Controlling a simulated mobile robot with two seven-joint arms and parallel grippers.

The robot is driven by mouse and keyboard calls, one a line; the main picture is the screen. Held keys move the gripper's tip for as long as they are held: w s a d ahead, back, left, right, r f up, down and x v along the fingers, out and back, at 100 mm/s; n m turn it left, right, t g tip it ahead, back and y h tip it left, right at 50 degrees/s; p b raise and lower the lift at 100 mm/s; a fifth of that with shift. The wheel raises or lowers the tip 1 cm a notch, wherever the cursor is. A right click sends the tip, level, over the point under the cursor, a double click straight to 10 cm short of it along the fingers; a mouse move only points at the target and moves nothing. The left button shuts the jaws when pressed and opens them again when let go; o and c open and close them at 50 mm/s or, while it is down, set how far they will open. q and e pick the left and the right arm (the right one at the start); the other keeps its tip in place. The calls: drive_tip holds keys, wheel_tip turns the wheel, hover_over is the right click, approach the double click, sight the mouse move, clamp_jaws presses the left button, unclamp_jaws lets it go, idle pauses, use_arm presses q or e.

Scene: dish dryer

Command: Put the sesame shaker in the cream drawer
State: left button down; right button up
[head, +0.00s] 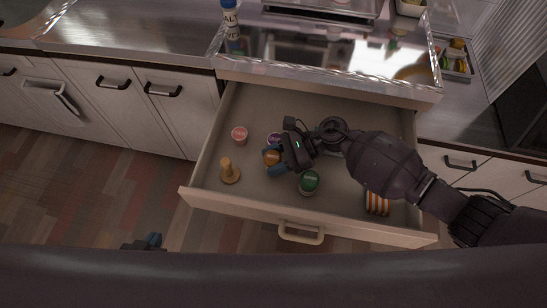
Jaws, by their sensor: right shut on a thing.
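The cream drawer (200,171) is pulled open below the counter. My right gripper (273,161) reaches down into it from the right and is shut on a small round thing with an orange-brown top (271,157). This looks like the sesame shaker, but no label is readable. The gripper covers part of it, and I cannot tell whether it touches the drawer floor. My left gripper (150,241) shows only as a small dark part with a blue tip at the lower left, outside the drawer; its jaws are not clear.
In the drawer are a pink-lidded cup (239,134), a purple-topped jar (274,139), a wooden knobbed thing (229,172), a green-lidded jar (309,182) and an orange-striped item (377,203). A salt bottle (231,20) stands on the counter. The drawer's back left is clear.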

drive_tip(key=shift+f, duration=0.2)
drive_tip(key=o, duration=0.9)
drive_tip(key=shift+o, duration=0.2)
drive_tip(key=shift+r, duration=0.3)
drive_tip(key=shift+w+d+r, duration=0.1)
drive_tip(key=shift+w+d, duration=0.05)
drive_tip(key=shift+d, duration=0.25)
drive_tip(key=v, duration=1)
drive_tip(key=shift+w+d+r, duration=0.15)
drive_tip(key=shift+d+r, duration=0.05)
drive_tip(key=shift+d, duration=0.3)
